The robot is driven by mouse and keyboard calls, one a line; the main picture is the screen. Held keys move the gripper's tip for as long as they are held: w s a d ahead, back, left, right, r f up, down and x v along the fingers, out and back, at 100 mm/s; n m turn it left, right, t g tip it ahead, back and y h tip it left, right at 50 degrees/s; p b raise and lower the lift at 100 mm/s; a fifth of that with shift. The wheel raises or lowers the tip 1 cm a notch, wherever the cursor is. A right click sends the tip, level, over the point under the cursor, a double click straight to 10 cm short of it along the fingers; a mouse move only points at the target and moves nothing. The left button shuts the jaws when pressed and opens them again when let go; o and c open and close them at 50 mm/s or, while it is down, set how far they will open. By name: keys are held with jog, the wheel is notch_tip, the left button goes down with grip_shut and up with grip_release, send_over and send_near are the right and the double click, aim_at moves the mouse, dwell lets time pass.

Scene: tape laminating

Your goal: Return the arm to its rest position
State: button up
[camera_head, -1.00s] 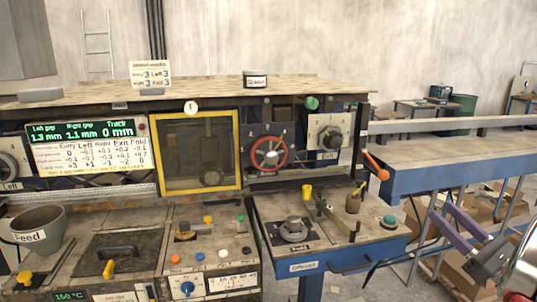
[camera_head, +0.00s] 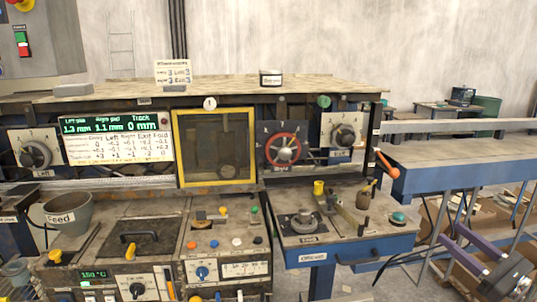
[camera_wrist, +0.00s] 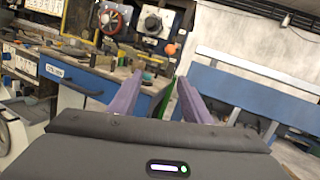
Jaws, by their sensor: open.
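My gripper (camera_head: 449,231) is at the lower right of the head view. Its two purple fingers stand apart, angled up and left, in front of the blue-sided table (camera_head: 440,180). In the wrist view, the fingers of my gripper (camera_wrist: 160,76) are spread. I see nothing held between them. A green sliver (camera_wrist: 163,103) shows beside the right finger; I cannot tell what it is. The laminating machine (camera_head: 100,95) stands to the left of my gripper, apart from it.
A blue drawer unit (camera_head: 345,250) with knobs juts out left of my gripper. An orange-tipped lever (camera_head: 388,165) sticks out at the machine's right end. A grey Feed cup (camera_head: 68,213) is at the left. Cardboard boxes (camera_head: 480,215) lie under the table.

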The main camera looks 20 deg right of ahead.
jog(key=a+f+n+g+y, duration=0.2)
jog(key=a+f+n+g, duration=0.5)
jog(key=a, duration=0.5)
jog(key=a+f+n+g+y, duration=0.2)
jog(key=a+f+n+g, duration=0.5)
jog(key=a, duration=0.6)
jog(key=s+a+r+n+h, duration=0.1)
jog(key=a+r+n+h, duration=0.2)
jog(key=a+n, duration=0.6)
jog(key=s+a+r+n+h, duration=0.1)
jog(key=a+r+n, duration=0.4)
jog(key=a+n, duration=0.5)
jog(key=a+h, duration=0.1)
jog(key=a, duration=0.3)
jog(key=shift+r+g+h, duration=0.25)
jog(key=shift+g+h, duration=0.15)
